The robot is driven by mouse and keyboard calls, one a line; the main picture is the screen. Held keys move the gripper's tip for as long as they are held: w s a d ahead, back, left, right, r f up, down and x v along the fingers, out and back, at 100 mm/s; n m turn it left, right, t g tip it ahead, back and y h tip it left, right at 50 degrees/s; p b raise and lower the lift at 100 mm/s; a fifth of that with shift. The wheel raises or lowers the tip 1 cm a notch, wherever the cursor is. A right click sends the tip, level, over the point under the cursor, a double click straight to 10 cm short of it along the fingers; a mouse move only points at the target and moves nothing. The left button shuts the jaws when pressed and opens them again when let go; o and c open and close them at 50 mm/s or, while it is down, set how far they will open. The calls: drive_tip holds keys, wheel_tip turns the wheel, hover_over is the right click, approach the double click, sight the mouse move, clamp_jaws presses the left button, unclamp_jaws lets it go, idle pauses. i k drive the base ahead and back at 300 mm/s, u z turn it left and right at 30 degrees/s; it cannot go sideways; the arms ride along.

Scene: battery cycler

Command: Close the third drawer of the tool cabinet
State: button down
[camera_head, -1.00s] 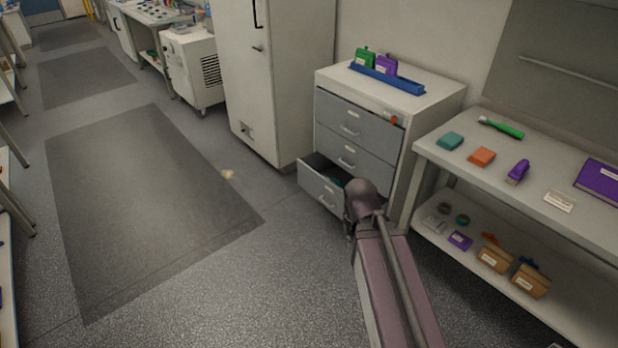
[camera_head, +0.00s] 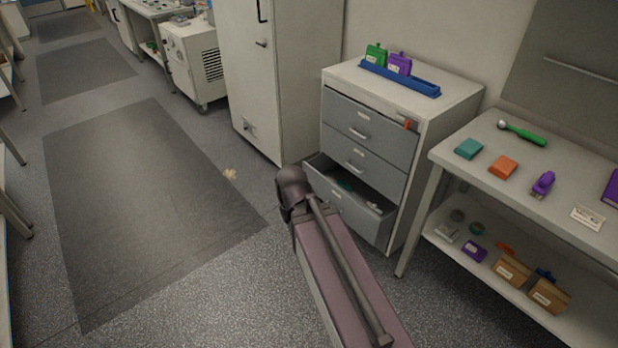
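The tool cabinet (camera_head: 440,135) is a white unit with three grey drawers, standing to the right of a tall white cabinet. Its third drawer (camera_head: 368,224), the lowest, is pulled out, with its inside partly visible and a few small items (camera_head: 375,207) in it. The second drawer (camera_head: 365,165) looks shut. My arm reaches in from the bottom, and its dark rounded joint covers the left part of the third drawer's front. My gripper is hidden, so its state and any contact with the drawer do not show.
A blue rack (camera_head: 400,80) with a green and a purple item stands on the cabinet. An orange object (camera_head: 407,125) shows at the top drawer's upper right edge. A workbench (camera_head: 560,205) with a lower shelf stands close on the right. The floor at left is open.

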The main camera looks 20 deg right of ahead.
sight(323, 173)
drive_tip(key=z, duration=0.05)
drive_tip(key=i, duration=1.15)
drive_tip(key=z, duration=0.55)
